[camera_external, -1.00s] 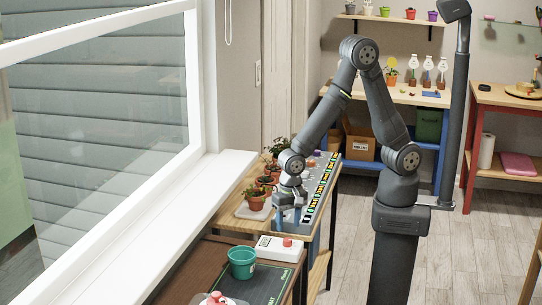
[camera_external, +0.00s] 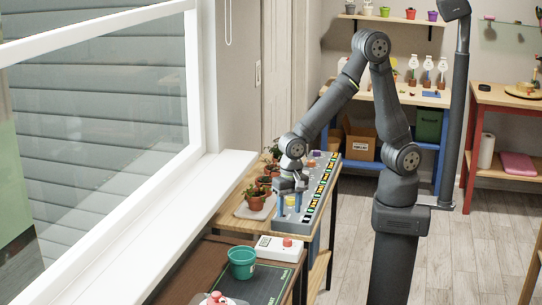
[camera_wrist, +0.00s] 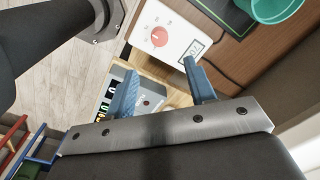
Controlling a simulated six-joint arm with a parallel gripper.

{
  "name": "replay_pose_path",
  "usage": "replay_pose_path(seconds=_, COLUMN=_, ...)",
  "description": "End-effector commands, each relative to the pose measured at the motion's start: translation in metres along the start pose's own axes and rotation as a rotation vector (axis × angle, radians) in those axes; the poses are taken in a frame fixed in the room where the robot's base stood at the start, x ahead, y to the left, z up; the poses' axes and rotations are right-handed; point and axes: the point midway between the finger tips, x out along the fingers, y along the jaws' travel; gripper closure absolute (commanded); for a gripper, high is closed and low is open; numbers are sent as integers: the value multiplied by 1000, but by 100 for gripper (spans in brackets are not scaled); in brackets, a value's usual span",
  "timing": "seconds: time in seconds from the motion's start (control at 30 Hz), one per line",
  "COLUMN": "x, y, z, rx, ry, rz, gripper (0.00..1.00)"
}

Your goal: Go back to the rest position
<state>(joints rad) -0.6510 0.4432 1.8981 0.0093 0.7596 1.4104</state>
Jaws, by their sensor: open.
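My gripper (camera_external: 290,186) is open, just above the near end of a grey panel (camera_external: 313,207) with a striped black, yellow and green edge on the wooden table by the window. A small yellow object (camera_external: 291,200) shows at the panel's near end, just under the fingers. In the wrist view my two blue fingers (camera_wrist: 160,68) are spread apart with nothing between them. Part of the grey panel (camera_wrist: 148,97) shows below and between them.
Several potted plants (camera_external: 256,198) stand left of the panel, beside the white window sill (camera_external: 170,225). Open floor (camera_external: 460,260) lies to the right.

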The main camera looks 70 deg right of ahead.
Motion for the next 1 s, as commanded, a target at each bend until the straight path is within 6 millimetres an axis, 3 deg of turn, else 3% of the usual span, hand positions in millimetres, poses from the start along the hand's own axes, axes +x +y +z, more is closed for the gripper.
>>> replay_pose_path(seconds=0.7, x=115, y=2, z=0, rx=0, ry=-1, rz=4, gripper=50)
replay_pose_path(seconds=1.0, x=111, y=0, z=0, rx=-230, ry=-9, rz=0, gripper=50)
